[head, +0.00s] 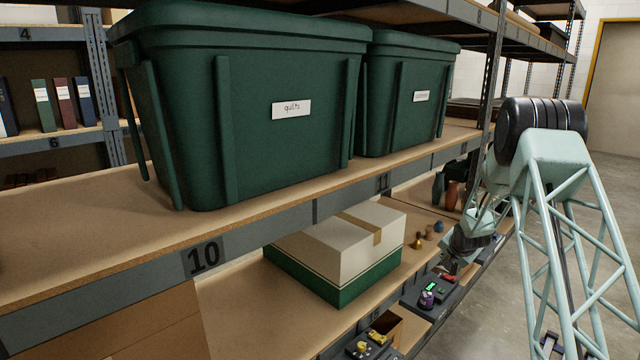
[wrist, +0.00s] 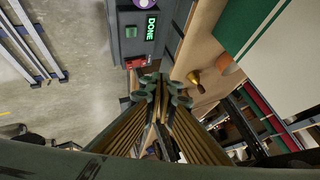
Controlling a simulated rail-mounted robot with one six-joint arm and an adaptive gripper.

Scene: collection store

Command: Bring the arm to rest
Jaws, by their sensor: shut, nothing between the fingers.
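My arm reaches down from the right in the head view, to the shelf front. My gripper (wrist: 160,92) is in the middle of the wrist view, its fingertips together with nothing between them. In the head view my gripper (head: 452,270) is small, and its fingers are hard to make out. It is near a dark device (head: 416,292) on the lower shelf. In the wrist view the device's green display (wrist: 151,28) reads "DONE". A red part (wrist: 135,62) sits near the fingertips; I cannot tell whether they touch it.
A brass bell (head: 418,241) and small pots stand beside a cream and green box (head: 345,255) on the lower shelf. Large green bins (head: 250,110) fill the shelf above. A rack upright (head: 493,85) stands near my arm. Open floor (head: 480,330) lies in front.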

